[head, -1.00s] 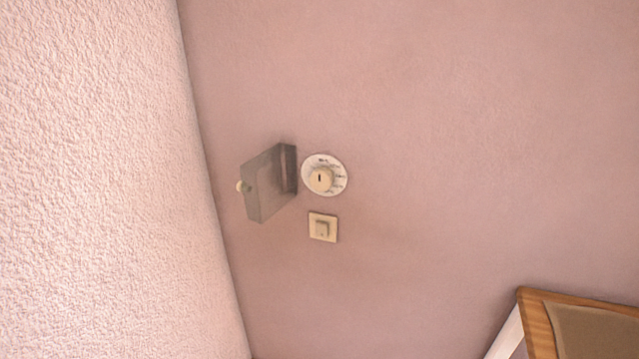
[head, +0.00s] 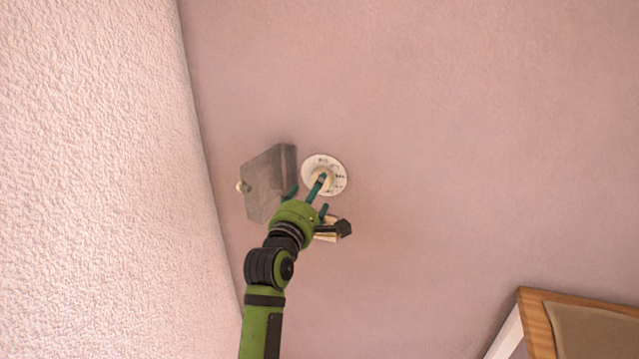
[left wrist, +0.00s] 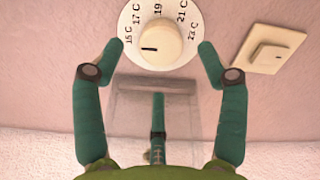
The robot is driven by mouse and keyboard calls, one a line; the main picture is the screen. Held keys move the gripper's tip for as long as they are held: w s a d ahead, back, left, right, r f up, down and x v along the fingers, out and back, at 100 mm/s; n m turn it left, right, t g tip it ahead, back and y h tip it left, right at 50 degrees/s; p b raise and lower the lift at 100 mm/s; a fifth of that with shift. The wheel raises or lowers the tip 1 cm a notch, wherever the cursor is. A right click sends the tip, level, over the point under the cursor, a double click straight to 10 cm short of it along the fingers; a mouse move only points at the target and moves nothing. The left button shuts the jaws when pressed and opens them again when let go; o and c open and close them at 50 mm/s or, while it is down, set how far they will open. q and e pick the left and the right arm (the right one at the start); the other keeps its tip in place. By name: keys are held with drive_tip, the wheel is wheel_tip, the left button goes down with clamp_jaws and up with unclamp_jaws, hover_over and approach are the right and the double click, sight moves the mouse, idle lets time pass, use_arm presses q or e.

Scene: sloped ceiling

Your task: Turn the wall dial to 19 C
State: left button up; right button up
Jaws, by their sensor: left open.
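The wall dial (head: 337,164) is a white disc with a cream knob, partly covered by my left gripper in the head view. In the left wrist view the dial (left wrist: 136,50) shows marks from 15 C to 23 C, with 19 at the top middle. The knob (left wrist: 165,40) has a short black line lying level, its outer end toward the left, just below 15 C. My left gripper (head: 322,195) is open in front of the dial. In the left wrist view its two outer teal fingers (left wrist: 160,49) stand either side of the knob, apart from it; a third finger is below.
A see-through grey cover (head: 265,182) with a small round knob stands open left of the dial. A cream switch (left wrist: 270,50) is beside the dial, mostly hidden behind my gripper in the head view. A rough pale slope (head: 90,180) fills the left.

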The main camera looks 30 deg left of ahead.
sight(315, 176)
use_arm(q)
drive_tip(key=shift+x, duration=2.55)
drive_tip(key=c, duration=1.2)
